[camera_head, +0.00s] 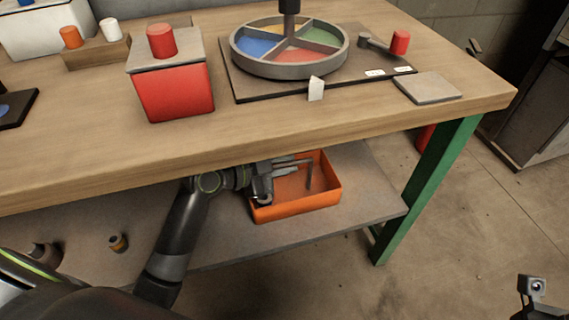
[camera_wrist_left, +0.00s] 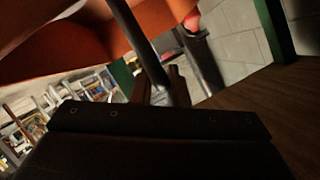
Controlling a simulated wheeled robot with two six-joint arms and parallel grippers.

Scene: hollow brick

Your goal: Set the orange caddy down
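The orange caddy (camera_head: 300,205) is an open box with a grey handle (camera_head: 309,174). It is at the lower shelf under the tabletop, level or nearly so; I cannot tell whether its base touches the shelf. My left gripper (camera_head: 284,166) reaches in from the left, over the caddy's left side. In the left wrist view the grey handle bar (camera_wrist_left: 139,45) runs down between the fingers (camera_wrist_left: 162,88), which appear shut on it. The caddy's orange wall (camera_wrist_left: 60,48) fills the upper left there. Part of my right wrist (camera_head: 533,288) shows at the lower right, its fingers unclear.
The lower shelf (camera_head: 370,190) has free room right of the caddy. The tabletop edge (camera_head: 230,157) overhangs close above my left gripper. A green table leg (camera_head: 432,185) stands at the right. A small cylinder (camera_head: 118,243) lies on the shelf at the left.

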